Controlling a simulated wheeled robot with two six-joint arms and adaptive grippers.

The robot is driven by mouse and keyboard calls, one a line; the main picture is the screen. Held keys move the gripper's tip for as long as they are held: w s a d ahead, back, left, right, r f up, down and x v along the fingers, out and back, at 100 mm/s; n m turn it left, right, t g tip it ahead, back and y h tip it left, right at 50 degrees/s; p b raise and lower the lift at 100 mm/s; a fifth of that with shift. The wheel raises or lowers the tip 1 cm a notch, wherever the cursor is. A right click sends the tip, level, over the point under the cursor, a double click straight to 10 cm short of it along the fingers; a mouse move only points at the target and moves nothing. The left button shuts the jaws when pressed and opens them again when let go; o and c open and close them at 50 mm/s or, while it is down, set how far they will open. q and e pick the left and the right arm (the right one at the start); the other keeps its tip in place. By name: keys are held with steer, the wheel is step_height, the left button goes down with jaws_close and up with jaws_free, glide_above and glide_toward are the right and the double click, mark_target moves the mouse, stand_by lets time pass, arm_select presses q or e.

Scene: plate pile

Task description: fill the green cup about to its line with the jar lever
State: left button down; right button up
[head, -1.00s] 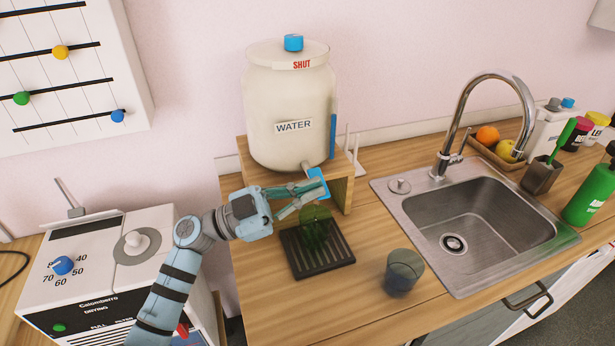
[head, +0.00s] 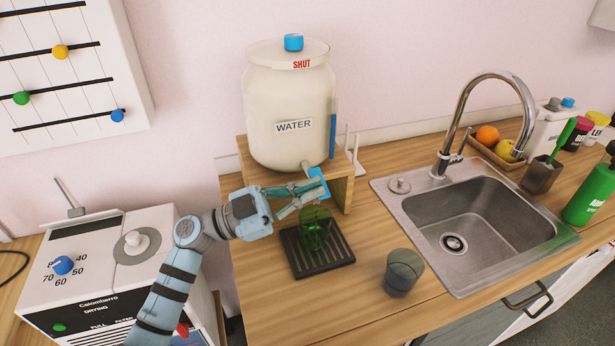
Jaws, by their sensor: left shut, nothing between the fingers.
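The white water jar (head: 289,100) stands on a wooden stand, with a red SHUT sign on its lid. Its blue lever (head: 318,183) is at the spout, low on the front. The translucent green cup (head: 315,230) stands upright on the dark drip tray (head: 325,264), below the spout. Its line and water level cannot be made out. My left gripper (head: 316,190) is shut and empty, with its fingertips at the lever; whether they touch it is unclear. The fingers are just above and left of the cup's rim. My right gripper is not in view.
A dark grey translucent cup (head: 402,272) stands on the counter to the right of the tray. The steel sink (head: 480,225) and tap are further right. A white machine (head: 120,270) stands at the left. The wooden stand (head: 343,193) is close behind my fingers.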

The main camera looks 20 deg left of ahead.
arm_select(q)
step_height(320, 180, up, 4)
steer(key=p, duration=0.6)
steer(key=s+b+v, duration=0.1)
steer(key=b+v, duration=0.2)
steer(key=v, duration=0.7)
steer(key=shift+d+f, duration=0.15)
steer(key=shift+d, duration=0.25)
